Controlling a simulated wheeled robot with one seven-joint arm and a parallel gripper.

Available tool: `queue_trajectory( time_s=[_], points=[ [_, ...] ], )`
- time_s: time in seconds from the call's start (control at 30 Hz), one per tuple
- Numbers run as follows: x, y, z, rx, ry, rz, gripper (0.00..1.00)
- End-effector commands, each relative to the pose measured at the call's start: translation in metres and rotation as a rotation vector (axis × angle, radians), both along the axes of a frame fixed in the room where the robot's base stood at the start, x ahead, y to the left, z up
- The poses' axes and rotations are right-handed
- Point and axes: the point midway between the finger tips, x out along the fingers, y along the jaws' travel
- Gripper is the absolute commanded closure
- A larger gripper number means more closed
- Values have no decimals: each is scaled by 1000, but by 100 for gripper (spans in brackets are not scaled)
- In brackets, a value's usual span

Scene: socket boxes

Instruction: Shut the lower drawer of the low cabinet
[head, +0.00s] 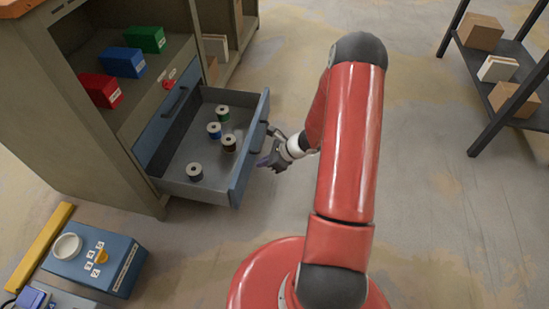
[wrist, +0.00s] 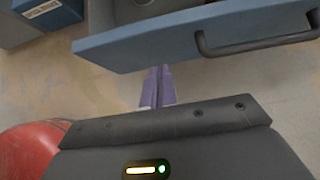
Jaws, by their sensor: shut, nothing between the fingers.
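The low cabinet (head: 100,150) stands at the left in the head view. Its lower drawer (head: 238,172) is pulled out, with a blue front and a dark bar handle. Several spools (head: 229,142) stand inside it. The drawer front (wrist: 170,40) also spans the top of the wrist view, with its handle (wrist: 255,44) at the right. My gripper (head: 266,162) is just outside the drawer front, near the handle. Its purple fingers (wrist: 158,86) are together and empty, pointing at the front's lower edge. Whether they touch it I cannot tell.
An upper blue drawer front (head: 165,115) is shut. Red, blue and green boxes (head: 122,62) sit on the open shelf above. A blue box (head: 95,262) lies on the floor at lower left. A dark shelf rack (head: 500,70) stands at the right.

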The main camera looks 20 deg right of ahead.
Motion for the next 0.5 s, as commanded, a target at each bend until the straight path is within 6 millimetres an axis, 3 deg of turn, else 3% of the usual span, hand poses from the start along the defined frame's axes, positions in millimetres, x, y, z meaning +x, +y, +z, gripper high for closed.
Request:
queue_trajectory(
  time_s=[0.2,0.5],
  points=[
    [18,25,1,0,-1,1,100],
    [23,32,1,-1,0,1,100]
  ],
)
